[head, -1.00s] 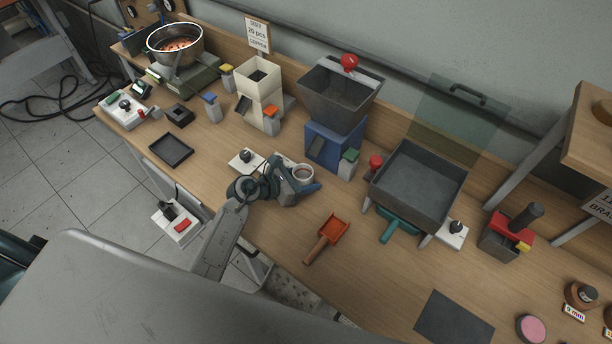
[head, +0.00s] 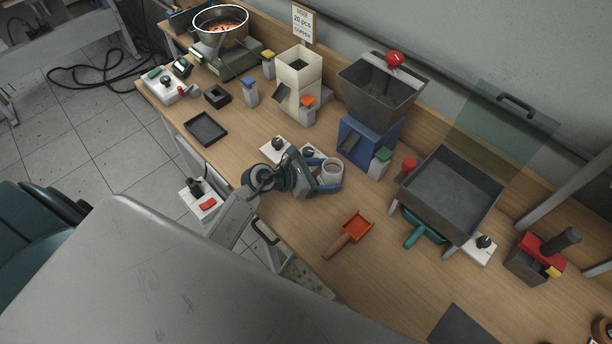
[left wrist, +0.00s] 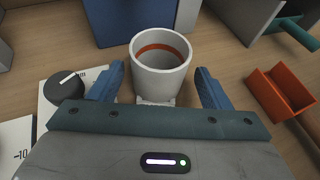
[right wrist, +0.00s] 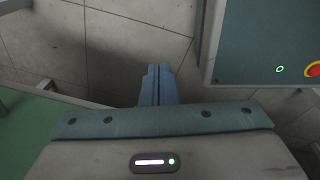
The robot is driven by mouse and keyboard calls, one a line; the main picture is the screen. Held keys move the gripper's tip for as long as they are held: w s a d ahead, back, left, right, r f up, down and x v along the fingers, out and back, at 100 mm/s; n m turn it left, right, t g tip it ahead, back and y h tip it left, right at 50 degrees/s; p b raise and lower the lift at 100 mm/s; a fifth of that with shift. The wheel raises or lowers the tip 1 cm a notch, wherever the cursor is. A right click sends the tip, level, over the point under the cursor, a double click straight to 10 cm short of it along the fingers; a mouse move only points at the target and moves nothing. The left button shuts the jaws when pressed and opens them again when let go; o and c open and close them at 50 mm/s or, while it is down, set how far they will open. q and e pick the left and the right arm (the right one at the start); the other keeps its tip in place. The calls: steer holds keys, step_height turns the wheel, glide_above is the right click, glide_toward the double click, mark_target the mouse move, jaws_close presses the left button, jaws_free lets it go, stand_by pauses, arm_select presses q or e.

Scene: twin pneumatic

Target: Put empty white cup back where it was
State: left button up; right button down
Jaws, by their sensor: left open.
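The white cup (head: 332,170) stands upright on the bench in front of the blue-based hopper. In the left wrist view the cup (left wrist: 160,78) shows a brown-orange ring inside its rim, and no contents show above that. My left gripper (left wrist: 161,88) is open, with one blue finger on each side of the cup. Gaps show between the fingers and the cup wall. In the head view, my left gripper (head: 325,178) is low at the cup. My right gripper (right wrist: 159,84) has its fingers together with nothing visible between them; it is outside the head view.
White dial boxes (head: 277,146) sit just left of the cup. The blue hopper base (head: 362,146) is close behind it. An orange scoop (head: 352,232) lies to the front right. A black tray (head: 206,128) lies to the left. Bare bench surrounds the scoop.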

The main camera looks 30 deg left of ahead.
arm_select(q)
steer(key=b+v, duration=0.1)
steer(key=v, duration=0.6)
steer(key=shift+s+a+b, duration=0.2)
steer(key=shift+a+b, duration=0.1)
steer(key=shift+b, duration=0.05)
steer(key=shift+s+a+r, duration=0.2)
steer(key=shift+s+r, duration=0.05)
steer(key=shift+s, duration=0.05)
